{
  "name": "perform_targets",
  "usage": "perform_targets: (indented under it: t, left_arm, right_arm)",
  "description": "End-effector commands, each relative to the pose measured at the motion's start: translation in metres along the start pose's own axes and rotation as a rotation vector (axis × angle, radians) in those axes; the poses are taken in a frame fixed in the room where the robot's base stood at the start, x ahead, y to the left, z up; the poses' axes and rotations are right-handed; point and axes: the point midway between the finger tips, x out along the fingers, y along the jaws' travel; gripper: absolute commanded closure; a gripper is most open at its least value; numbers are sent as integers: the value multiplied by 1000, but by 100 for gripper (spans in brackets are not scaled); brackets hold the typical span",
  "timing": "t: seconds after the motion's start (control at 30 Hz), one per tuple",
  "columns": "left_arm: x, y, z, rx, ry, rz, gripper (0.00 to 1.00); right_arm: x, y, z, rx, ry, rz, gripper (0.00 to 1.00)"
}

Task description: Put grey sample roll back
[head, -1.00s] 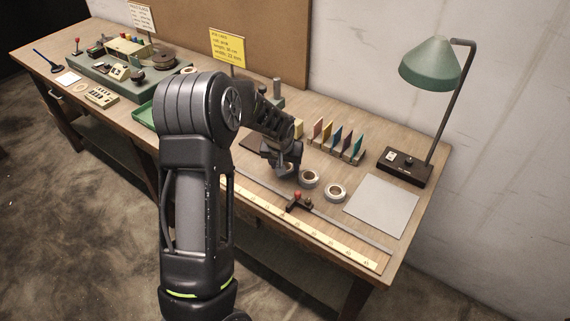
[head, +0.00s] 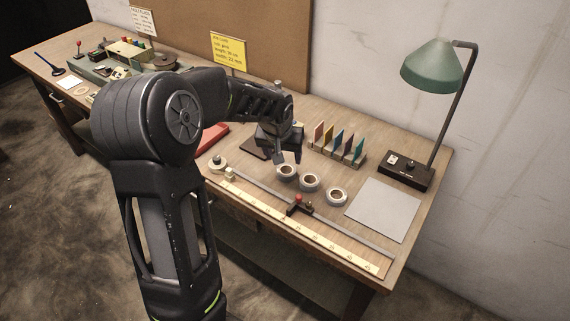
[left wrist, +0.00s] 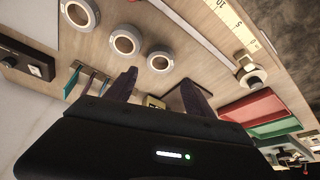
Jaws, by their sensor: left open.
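Three pale grey-white rolls with brown cores lie in a row on the bench: a near-left roll (head: 279,172), a middle roll (head: 302,183) and a right roll (head: 329,197). They also show in the left wrist view as one roll (left wrist: 160,72), another (left wrist: 125,53) and a third (left wrist: 92,14). I cannot tell by colour which is the grey sample. My left gripper (head: 286,157) is open and empty, just behind the near-left roll and apart from it. Its two fingers (left wrist: 160,92) show in the left wrist view. My right gripper is out of view.
A rack of coloured cards (head: 338,145) stands behind the rolls. A ruler strip (head: 300,228) with a red-knobbed slider (head: 297,198) runs along the front. A small round fitting (head: 217,162) sits at its left. A green lamp (head: 432,66) and grey sheet (head: 383,210) are right.

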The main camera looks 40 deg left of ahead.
Motion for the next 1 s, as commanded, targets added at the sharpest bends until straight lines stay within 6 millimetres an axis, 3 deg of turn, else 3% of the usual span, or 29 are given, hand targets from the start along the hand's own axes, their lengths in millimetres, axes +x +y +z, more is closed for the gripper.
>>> perform_targets:
  t: [0.1,0.27,1.0]
  left_arm:
    - [-19,0,-1,1,3,1,38]
    - [-31,0,0,1,1,0,38]
    - [-32,0,0,1,-1,-1,38]
  right_arm:
    - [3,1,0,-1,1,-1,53]
    - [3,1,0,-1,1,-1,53]
    - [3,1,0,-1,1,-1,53]
